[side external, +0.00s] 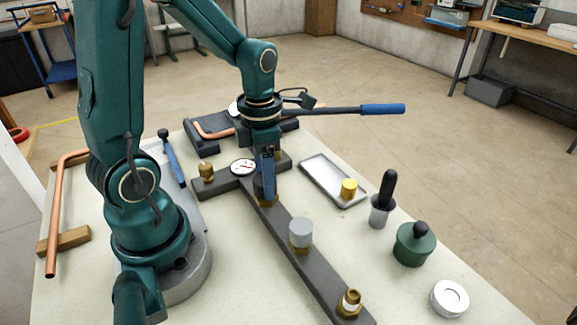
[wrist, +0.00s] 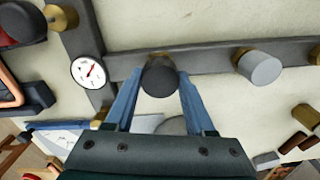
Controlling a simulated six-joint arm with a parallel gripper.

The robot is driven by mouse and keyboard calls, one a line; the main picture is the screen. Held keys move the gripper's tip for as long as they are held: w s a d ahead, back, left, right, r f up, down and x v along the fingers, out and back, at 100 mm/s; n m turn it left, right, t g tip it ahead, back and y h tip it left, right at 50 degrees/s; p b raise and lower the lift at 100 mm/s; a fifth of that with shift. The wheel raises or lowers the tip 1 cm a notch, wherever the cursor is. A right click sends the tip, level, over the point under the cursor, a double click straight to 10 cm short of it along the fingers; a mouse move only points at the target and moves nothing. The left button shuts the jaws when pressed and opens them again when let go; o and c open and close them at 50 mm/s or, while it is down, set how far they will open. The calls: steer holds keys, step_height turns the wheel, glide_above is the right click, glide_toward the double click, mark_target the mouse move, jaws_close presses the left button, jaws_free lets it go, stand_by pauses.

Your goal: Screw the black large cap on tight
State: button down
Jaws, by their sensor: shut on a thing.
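The black large cap (wrist: 160,80) sits between the two fingers of my gripper (wrist: 160,74) in the wrist view. The fingers are shut on its sides. A brass fitting (wrist: 157,55) on the dark grey bar (wrist: 208,60) shows just behind the cap. In the side view my gripper (side external: 265,186) points down over the bar (side external: 283,215), with brass (side external: 269,203) showing low at its fingertips. The fingers mostly hide the cap there. I cannot tell how far the cap is threaded onto the fitting.
A grey cap (side external: 300,230) stands on the same bar, with an uncapped brass fitting (side external: 350,301) at its near end. A round gauge (side external: 243,167) is close left of my gripper. A tray (side external: 318,173) with a yellow cap (side external: 348,188) and a green pot (side external: 414,246) stand right.

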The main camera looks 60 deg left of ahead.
steer(key=m, duration=1.4)
steer(key=shift+m, duration=0.4)
steer(key=m, duration=0.9)
steer(key=shift+f, duration=0.1)
steer(key=m, duration=0.6)
steer(key=shift+m, duration=0.4)
steer(key=shift+c, duration=2.2)
jaws_free()
